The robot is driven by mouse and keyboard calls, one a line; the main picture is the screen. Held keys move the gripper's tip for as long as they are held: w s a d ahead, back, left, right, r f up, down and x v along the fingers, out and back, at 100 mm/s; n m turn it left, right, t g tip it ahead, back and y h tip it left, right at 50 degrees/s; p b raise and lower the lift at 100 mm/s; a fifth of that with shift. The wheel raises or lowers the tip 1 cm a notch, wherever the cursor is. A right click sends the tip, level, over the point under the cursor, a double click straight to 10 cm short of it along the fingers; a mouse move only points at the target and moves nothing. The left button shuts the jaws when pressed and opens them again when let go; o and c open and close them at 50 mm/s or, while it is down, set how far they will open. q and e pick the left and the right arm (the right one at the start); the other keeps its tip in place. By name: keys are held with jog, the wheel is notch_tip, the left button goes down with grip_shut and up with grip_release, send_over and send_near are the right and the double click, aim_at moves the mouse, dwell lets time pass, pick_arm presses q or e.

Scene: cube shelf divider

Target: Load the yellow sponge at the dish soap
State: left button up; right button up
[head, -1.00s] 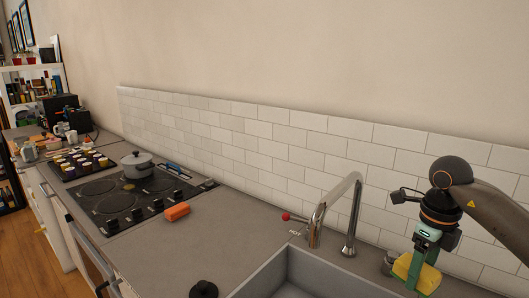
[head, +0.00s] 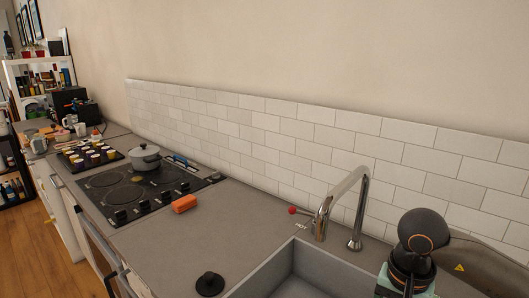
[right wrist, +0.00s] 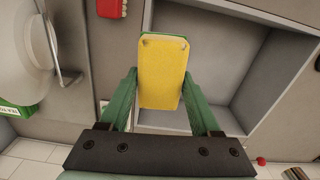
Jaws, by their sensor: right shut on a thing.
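The yellow sponge (right wrist: 163,72) stands between the two green fingers of my right gripper (right wrist: 161,88) in the right wrist view. The fingers are shut on its sides, and it hangs above the sink area. In the head view only the upper part of my right gripper shows at the bottom right; its fingers and the sponge are out of frame. I cannot make out a dish soap bottle in either view. My left gripper is not in view.
The grey sink (head: 290,272) has a tall chrome faucet (head: 328,205) behind it. A black round stopper (head: 210,284) sits left of the sink. A green-labelled item (right wrist: 15,110) shows at the wrist view's left.

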jog(key=s+a+n, duration=0.1)
jog(key=n, duration=0.1)
jog(key=s+f+n, duration=0.1)
jog(key=n, duration=0.1)
jog(key=s+a+n, duration=0.1)
jog(key=n, duration=0.2)
jog(key=shift+s+a+f, duration=0.15)
jog(key=shift+s+a, duration=0.15)
jog(key=shift+s, duration=0.05)
jog(key=w+d+m, duration=0.3)
jog(key=w+d, duration=0.2)
jog(key=d, duration=0.3)
jog(key=w+d+f+m, duration=0.1)
jog(key=w+d+m, duration=0.3)
jog(key=d, duration=0.4)
jog(key=w+d+m, duration=0.4)
jog(key=w+d, duration=0.1)
jog(key=d, duration=0.3)
jog(key=shift+w+d+f, duration=0.35)
jog(key=shift+d+f, duration=0.05)
jog(key=shift+f, duration=0.95)
notch_tip(320, 180, down, 4)
jog(key=b, duration=0.4)
jog(key=shift+a+f, duration=0.1)
jog(key=shift+f, duration=0.35)
